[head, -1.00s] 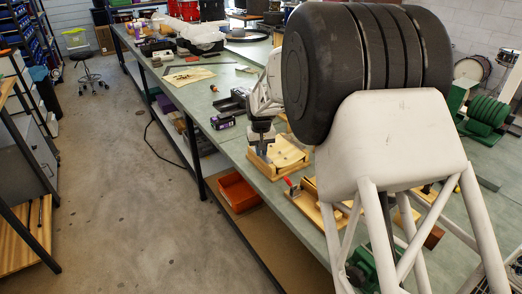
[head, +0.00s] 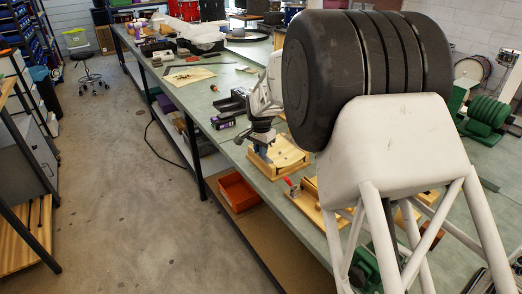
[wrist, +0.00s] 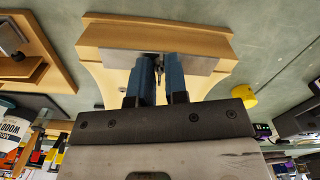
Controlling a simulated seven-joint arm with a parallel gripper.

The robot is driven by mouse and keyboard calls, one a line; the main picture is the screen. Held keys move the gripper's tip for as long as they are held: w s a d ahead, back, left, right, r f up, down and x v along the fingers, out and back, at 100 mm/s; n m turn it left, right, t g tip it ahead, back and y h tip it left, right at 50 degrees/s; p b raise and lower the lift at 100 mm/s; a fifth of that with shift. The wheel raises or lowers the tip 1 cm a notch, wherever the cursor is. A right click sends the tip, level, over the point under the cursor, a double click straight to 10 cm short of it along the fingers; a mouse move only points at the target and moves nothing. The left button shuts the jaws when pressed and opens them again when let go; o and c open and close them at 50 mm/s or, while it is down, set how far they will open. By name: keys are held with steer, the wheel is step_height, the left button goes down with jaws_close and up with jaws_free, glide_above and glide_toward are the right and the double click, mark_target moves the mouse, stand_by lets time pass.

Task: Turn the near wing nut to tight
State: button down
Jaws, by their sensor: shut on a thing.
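The wooden fixture (head: 290,158) stands on the bench close to its left edge, and it also shows in the wrist view (wrist: 158,30). A metal strip (wrist: 203,62) lies across it in the wrist view. My gripper (wrist: 158,68) is over this fixture, its two blue fingers pointing down at the strip. The fingers are shut on a small grey metal piece (wrist: 160,70), which appears to be the near wing nut. The fingers hide most of it, so its wing angle cannot be told. In the head view my gripper (head: 262,157) hides the nut.
A second wooden fixture with a red-tipped handle (head: 288,182) is nearer on the bench. A purple-marked box (head: 222,122) lies behind my gripper, by the bench edge. An orange bin (head: 238,192) is on the shelf below. A yellow round object (wrist: 243,95) is beside the fixture.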

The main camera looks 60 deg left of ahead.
steer(key=m, duration=0.3)
steer(key=shift+m, duration=0.4)
steer(key=m, duration=1.3)
steer(key=c, duration=1.1)
jaws_free()
steer(key=shift+c, duration=0.2)
steer(key=shift+r, duration=3.9)
steer(key=shift+w, duration=0.1)
